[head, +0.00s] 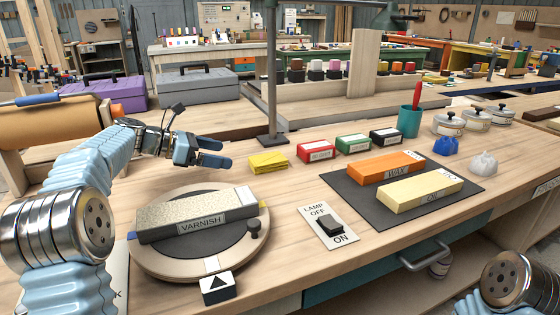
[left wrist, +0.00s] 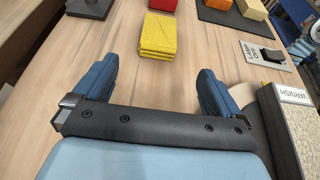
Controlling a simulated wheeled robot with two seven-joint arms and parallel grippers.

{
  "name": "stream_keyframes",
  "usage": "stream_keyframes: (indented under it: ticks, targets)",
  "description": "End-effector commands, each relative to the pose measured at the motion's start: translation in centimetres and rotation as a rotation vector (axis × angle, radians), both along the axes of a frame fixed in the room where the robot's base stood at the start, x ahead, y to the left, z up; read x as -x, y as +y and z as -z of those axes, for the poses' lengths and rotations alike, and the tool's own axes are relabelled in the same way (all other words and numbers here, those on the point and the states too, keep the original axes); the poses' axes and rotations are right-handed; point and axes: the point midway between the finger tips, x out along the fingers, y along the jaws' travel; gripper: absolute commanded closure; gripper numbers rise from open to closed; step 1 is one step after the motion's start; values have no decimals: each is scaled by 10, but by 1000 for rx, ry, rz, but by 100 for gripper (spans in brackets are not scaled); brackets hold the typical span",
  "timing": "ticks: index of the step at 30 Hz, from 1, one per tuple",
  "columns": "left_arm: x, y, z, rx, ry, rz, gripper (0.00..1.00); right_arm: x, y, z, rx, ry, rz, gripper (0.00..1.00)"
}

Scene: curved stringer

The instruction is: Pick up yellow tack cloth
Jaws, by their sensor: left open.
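The yellow tack cloth (head: 268,162) is a small folded stack lying on the wooden bench, left of a red box. It also shows in the left wrist view (left wrist: 158,36), ahead of and between the fingers. My left gripper (head: 225,153) is open and empty, to the left of the cloth and apart from it. Its two blue fingers (left wrist: 152,82) point toward the cloth in the left wrist view. My right gripper is not in view; only part of my right arm shows at the lower right.
A turntable (head: 160,262) with a varnish block (head: 198,216) stands in front of my left gripper. A lamp post base (head: 272,140) is just behind the cloth. Bare bench lies before the cloth.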

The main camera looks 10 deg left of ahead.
Motion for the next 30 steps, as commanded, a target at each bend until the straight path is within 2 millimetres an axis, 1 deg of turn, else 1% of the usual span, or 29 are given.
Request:
stream_keyframes:
  ticks: [1, 6, 9, 14, 19, 21, 25, 30]
  targets:
    - [-5, -9, 5, 1, 3, 4, 1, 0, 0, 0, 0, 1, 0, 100]
    - [-24, -38, 18, 0, 2, 5, 1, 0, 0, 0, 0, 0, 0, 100]
    - [-32, -49, 24, 0, 2, 3, 1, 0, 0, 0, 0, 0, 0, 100]
    - [-39, -58, 28, 0, 1, 2, 1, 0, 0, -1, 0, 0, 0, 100]
    - [-54, -79, 31, -1, 2, 4, 1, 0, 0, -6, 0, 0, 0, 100]
    - [-60, -87, 36, -1, 2, 4, 1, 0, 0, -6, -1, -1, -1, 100]
    - [-66, -95, 40, -1, 0, 1, 1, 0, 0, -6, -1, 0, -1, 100]
    - [-67, -96, 40, -1, -1, 0, 1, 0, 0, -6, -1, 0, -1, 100]
